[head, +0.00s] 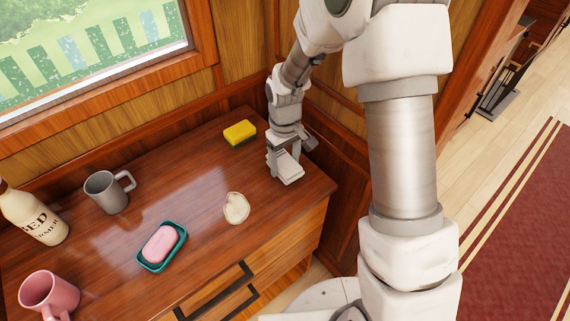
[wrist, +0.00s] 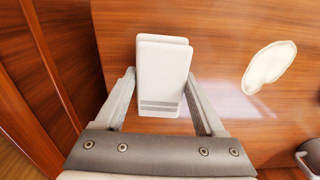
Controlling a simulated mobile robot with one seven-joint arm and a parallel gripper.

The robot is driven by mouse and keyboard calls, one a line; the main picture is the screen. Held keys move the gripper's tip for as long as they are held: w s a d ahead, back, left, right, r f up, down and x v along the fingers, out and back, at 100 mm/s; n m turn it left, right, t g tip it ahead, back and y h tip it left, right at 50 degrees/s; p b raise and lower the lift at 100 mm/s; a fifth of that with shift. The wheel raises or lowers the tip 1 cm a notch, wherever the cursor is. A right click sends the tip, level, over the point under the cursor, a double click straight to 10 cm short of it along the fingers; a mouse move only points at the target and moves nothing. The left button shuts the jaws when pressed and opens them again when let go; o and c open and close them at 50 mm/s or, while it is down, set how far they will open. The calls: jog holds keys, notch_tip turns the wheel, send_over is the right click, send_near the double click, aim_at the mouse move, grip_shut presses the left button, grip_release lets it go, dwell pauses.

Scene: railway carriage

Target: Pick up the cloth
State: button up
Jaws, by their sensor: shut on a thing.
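The cloth (wrist: 162,62) is a white folded piece with grey stripes near one end. In the wrist view it sits between the two fingers of my gripper (wrist: 160,78), which are shut on its sides. In the head view the cloth (head: 287,170) is at the right end of the wooden cabinet top, beneath my gripper (head: 284,152). I cannot tell whether it touches the wood or hangs just above it. The fingers are partly hidden in the head view.
A yellow sponge (head: 240,133) lies behind the cloth. A cream flat piece (head: 236,208) lies to its front left. A soap dish (head: 148,266) with pink soap, a grey mug (head: 107,193), a pink mug (head: 48,294) and a bottle (head: 35,217) stand farther left.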

aim_at(286, 161)
notch_tip(286, 161, up, 3)
jog(key=shift+d+r, duration=0.15)
jog(key=shift+r, duration=0.05)
jog(key=s+d+r+p, duration=0.1)
jog(key=s+d+r, duration=0.5)
jog(key=s+d, duration=0.1)
jog(key=shift+s+d+r, duration=0.15)
jog(key=shift+s+d, duration=0.15)
jog(key=shift+d, duration=0.5)
jog(key=o, duration=0.7)
jog(key=shift+w, duration=0.1)
jog(key=c, duration=0.5)
